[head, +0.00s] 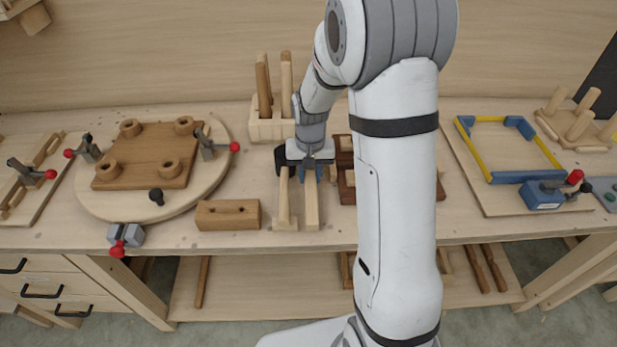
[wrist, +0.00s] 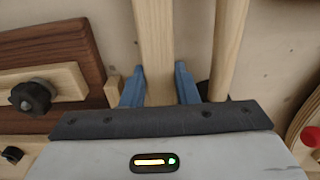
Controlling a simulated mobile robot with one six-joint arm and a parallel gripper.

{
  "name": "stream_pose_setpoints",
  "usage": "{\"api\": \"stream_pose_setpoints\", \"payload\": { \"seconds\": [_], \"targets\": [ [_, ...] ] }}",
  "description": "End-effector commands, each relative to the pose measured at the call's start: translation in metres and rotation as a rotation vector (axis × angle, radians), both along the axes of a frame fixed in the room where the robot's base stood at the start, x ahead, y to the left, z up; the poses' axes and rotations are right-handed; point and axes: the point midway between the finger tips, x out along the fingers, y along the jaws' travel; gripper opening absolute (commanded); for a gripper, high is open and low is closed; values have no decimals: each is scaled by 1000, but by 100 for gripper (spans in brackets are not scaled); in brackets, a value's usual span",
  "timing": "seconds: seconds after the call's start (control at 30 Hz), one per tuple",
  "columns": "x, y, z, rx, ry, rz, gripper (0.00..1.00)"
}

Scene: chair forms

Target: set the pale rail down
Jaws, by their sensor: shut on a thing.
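The pale rail (head: 311,204) is a light wooden bar pointing toward the bench's front edge. My gripper (head: 310,173) is shut on it from above. In the wrist view the blue fingers of my gripper (wrist: 158,82) stand on both sides of the pale rail (wrist: 157,40). The rail's far part is hidden under my gripper. It looks low over the bench top; I cannot tell whether it touches. A second pale bar (head: 284,205) lies beside it on the left, roughly parallel, and also shows in the wrist view (wrist: 229,45).
A dark brown wooden piece (head: 345,187) is close on the right, partly behind my arm. A brown block with holes (head: 228,215) lies to the left. A pale block with upright posts (head: 266,125) stands behind. The bench edge (head: 290,248) is just in front.

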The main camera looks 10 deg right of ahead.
Motion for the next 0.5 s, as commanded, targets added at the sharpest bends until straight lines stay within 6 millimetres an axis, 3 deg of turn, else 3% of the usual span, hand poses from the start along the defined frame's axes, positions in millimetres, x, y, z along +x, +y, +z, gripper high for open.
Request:
{"api": "stream_pose_setpoints", "payload": {
  "seconds": [0.17, 0.5],
  "targets": [
    [-1, 0, -21, 0, 2, 1, 0],
    [0, 1, -26, 0, 1, 1, 0]
  ]
}}
